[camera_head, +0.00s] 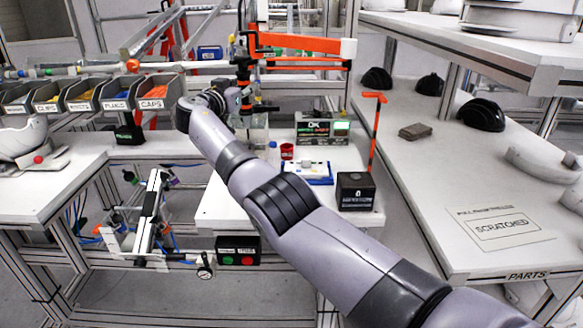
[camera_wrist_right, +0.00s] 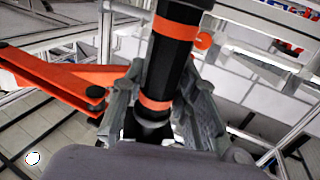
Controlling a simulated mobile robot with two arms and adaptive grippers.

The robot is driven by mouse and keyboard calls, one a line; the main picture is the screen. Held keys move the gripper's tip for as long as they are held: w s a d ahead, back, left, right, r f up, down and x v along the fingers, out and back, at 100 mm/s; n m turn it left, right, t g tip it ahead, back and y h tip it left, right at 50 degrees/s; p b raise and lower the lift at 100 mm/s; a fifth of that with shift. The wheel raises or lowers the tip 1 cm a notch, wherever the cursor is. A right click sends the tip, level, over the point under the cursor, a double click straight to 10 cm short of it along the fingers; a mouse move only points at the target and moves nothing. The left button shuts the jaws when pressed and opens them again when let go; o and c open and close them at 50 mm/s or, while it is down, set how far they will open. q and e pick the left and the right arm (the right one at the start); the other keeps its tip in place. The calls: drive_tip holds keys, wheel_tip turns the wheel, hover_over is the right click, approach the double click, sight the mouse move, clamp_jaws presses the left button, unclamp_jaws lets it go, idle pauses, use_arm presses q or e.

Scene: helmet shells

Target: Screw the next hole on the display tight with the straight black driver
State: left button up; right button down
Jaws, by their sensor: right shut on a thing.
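My right gripper (camera_head: 242,98) is at the back of the bench, below the orange arm (camera_head: 300,45). In the right wrist view my right gripper (camera_wrist_right: 158,108) is shut on the straight black driver (camera_wrist_right: 172,50), which has orange bands and stands between the fingers. In the head view the driver (camera_head: 242,70) is small and partly hidden; its tip cannot be made out. The display (camera_head: 322,129) reads OK, with a lit green patch; its small text is not legible. A white block on a blue-edged plate (camera_head: 308,173) lies before it. My left gripper is not seen.
A red cup (camera_head: 287,151) and a black box (camera_head: 356,191) stand on the bench. A red-orange post (camera_head: 374,130) rises at its right. Labelled bins (camera_head: 85,95) line the left. The right shelf (camera_head: 450,190) holds dark helmet shells (camera_head: 482,115).

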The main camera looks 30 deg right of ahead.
sight(245, 98)
drive_tip(key=shift+f, duration=0.5)
drive_tip(key=shift+f+b, duration=0.2)
drive_tip(key=shift+b, duration=0.15)
drive_tip(key=shift+f+b, duration=0.6)
drive_tip(key=shift+f, duration=0.1)
drive_tip(key=shift+f+b, duration=0.3)
idle(0.4)
drive_tip(key=shift+r, duration=0.1)
drive_tip(key=shift+r+p, duration=2)
drive_tip(key=shift+r, duration=1)
drive_tip(key=shift+f, duration=0.1)
